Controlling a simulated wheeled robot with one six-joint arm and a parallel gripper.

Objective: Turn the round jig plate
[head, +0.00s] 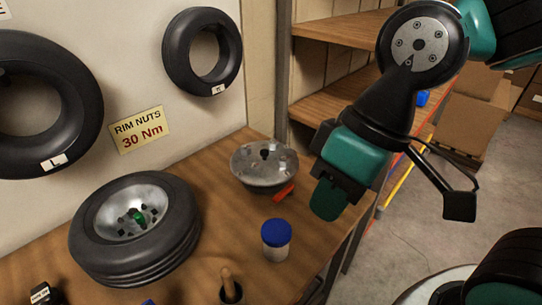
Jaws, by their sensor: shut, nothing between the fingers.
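The round jig plate (258,176) is a grey metal disc with several raised pale blocks near its rim and a dark hub at its centre. It sits on the wooden bench near the far right corner. An orange-red piece (284,193) shows at its lower right edge; I cannot tell whether it is fixed to the plate. My gripper (328,202) is shut and empty, pointing down. In the picture it is to the right of the plate and apart from it, by the bench's right edge.
A tyre on a silver rim (135,228) lies on the bench at left. A blue-lidded jar (276,240) stands in front of the plate, and a dark cup with a wooden handle (230,287) nearer. Tyres hang on the wall. Wooden shelves (340,38) stand behind.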

